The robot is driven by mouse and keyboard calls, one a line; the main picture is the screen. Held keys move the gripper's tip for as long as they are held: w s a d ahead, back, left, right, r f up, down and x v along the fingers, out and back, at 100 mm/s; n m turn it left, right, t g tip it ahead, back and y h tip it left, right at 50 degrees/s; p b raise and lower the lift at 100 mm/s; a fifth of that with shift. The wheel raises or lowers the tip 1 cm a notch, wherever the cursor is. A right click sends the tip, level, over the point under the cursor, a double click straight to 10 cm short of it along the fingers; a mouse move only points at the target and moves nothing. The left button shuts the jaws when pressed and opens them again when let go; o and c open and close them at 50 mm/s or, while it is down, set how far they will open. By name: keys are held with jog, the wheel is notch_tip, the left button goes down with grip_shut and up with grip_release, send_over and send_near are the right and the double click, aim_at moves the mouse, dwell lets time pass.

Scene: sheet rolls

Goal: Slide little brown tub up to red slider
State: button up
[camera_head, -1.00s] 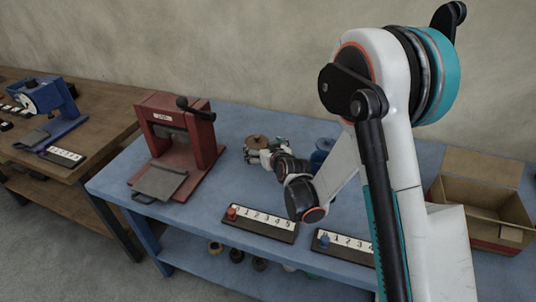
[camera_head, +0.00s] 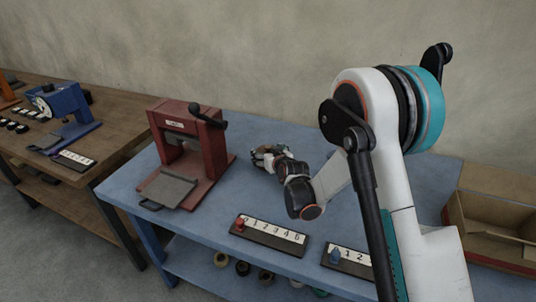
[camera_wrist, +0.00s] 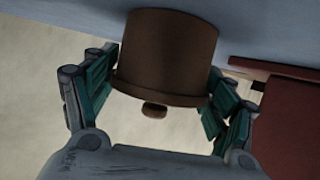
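The little brown tub (camera_wrist: 166,52) fills the upper middle of the wrist view, with a wide rim and a small knob. My gripper (camera_wrist: 160,92) is open around it, its teal-padded fingers on both sides; I cannot tell whether the pads touch. In the head view my gripper (camera_head: 265,154) is over the blue table (camera_head: 215,215), right of the red press, and hides most of the tub. The red slider (camera_head: 240,223) sits at the left end of a numbered strip (camera_head: 272,234) near the table's front edge.
The red press (camera_head: 190,140) stands left of my gripper. A blue slider (camera_head: 335,256) is on a second numbered strip at the right. An open cardboard box (camera_head: 490,215) is at far right. Table between gripper and red slider's strip is clear.

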jog(key=shift+c, duration=0.9)
jog(key=o, duration=1)
jog(key=shift+c, duration=0.2)
jog(key=s+d+r+m+g+h+p, duration=0.1)
jog(key=s+d+r+p, duration=0.1)
jog(key=s+d+r, duration=0.65)
jog(key=s+d+r+m+g+h+p, duration=0.15)
jog(key=s+d+r, duration=0.35)
jog(key=s+r, duration=0.7)
jog(key=s+d+m+g+h, duration=0.1)
jog(key=s+d, duration=0.4)
jog(key=s, duration=0.7)
jog(key=s+d+g+h, duration=0.1)
jog(key=s+d, duration=0.3)
jog(key=s, duration=0.8)
jog(key=shift+d+r+m+g+p, duration=0.15)
jog(key=shift+d+m+g+p, duration=0.2)
jog(key=shift+g, duration=0.2)
